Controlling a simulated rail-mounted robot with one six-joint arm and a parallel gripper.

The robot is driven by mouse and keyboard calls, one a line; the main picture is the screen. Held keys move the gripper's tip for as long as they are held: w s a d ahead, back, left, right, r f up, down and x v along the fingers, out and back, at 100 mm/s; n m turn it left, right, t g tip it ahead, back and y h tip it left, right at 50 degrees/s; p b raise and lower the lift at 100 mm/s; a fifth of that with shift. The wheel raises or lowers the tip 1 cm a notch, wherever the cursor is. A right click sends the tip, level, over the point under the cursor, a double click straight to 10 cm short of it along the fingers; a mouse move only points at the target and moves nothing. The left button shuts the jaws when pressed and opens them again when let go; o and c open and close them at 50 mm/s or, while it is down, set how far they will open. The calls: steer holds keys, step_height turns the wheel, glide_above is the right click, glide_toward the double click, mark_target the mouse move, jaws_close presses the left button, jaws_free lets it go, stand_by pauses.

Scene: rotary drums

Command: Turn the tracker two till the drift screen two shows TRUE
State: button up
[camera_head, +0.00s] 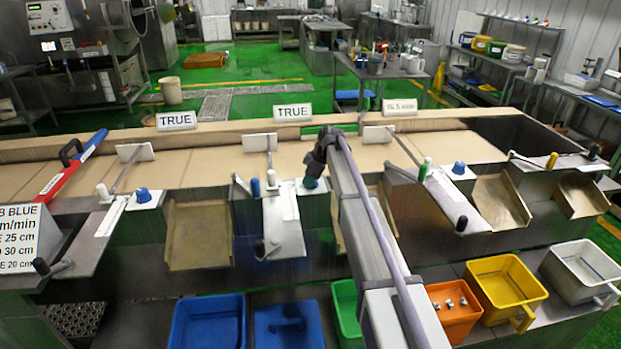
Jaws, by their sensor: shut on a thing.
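Three white screens stand along the back of the belt. The left screen (176,120) reads TRUE, and the middle screen (293,112), apparently drift screen two, also reads TRUE. The right screen (399,106) has smaller text that I cannot read surely. My gripper (314,170) points down at the middle station, shut on a dark teal knob (310,183), apparently tracker two. The gripper hides the knob's upper part. The knob stands on a pale block beside the middle chute.
Similar blue knobs stand at the left station (143,195) and right station (459,168). Close by are a small blue post (255,188) and a chute with a black-knobbed lever (260,249). Blue (208,322), orange and yellow bins stand below. My arm covers the middle right.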

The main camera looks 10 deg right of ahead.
steer(key=shift+n+g, duration=0.3)
steer(key=shift+n, duration=0.4)
steer(key=o, duration=0.9)
steer(key=p+v, duration=1)
steer(key=shift+d+r, duration=0.2)
steer(key=shift+r, duration=0.15)
